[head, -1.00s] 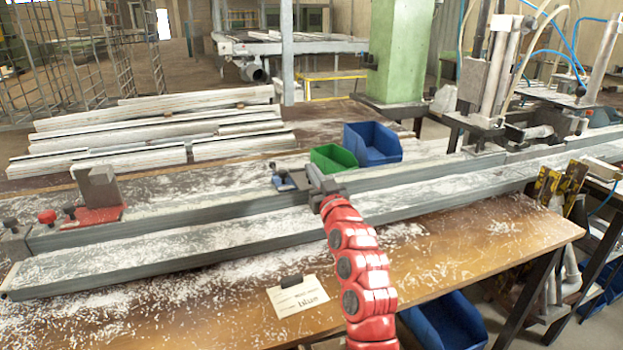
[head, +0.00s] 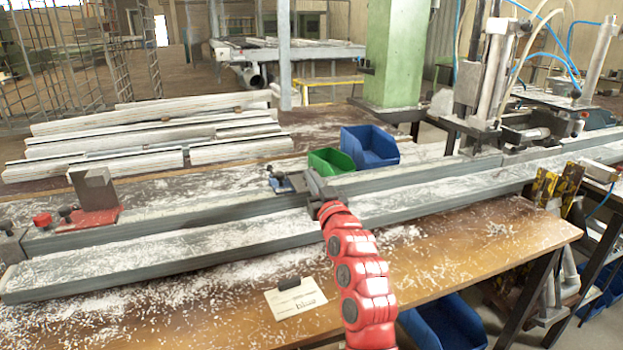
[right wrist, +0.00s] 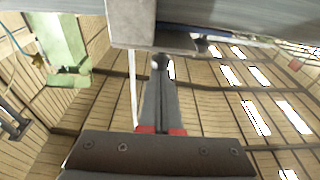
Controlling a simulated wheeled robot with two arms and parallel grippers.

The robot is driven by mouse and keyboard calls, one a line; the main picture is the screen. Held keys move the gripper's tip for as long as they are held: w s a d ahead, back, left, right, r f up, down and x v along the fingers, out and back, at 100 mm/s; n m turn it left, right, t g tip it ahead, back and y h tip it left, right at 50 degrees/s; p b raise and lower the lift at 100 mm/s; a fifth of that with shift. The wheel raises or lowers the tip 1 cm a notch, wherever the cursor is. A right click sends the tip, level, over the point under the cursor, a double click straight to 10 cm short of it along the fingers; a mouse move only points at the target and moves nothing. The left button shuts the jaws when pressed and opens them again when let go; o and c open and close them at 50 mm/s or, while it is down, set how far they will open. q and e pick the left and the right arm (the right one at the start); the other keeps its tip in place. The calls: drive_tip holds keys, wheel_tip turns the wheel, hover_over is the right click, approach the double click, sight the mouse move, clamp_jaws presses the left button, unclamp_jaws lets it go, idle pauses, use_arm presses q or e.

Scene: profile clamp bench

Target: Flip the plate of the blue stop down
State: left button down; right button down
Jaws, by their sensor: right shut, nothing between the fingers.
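The blue stop (head: 281,181) sits on the long grey rail near the middle of the bench in the head view, with a small dark knob. My right gripper (head: 313,181) is just to its right, over the rail, and hides part of the stop. In the right wrist view the fingers (right wrist: 160,66) are shut and empty. Their tips are close under a grey block-like piece (right wrist: 131,20), which looks like the stop's plate. I cannot tell whether they touch it. My left gripper is not in view.
A red stop (head: 96,218) with its grey plate upright sits at the rail's left end. Behind the rail stand a green bin (head: 328,162) and a blue bin (head: 372,150). A paper label (head: 295,299) lies on the front of the bench. White chips cover much of the bench.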

drive_tip(key=r+v, duration=0.1)
drive_tip(key=v, duration=0.8)
drive_tip(key=shift+s+r+p, duration=0.3)
drive_tip(key=shift+r, duration=0.05)
drive_tip(key=shift+d, duration=0.1)
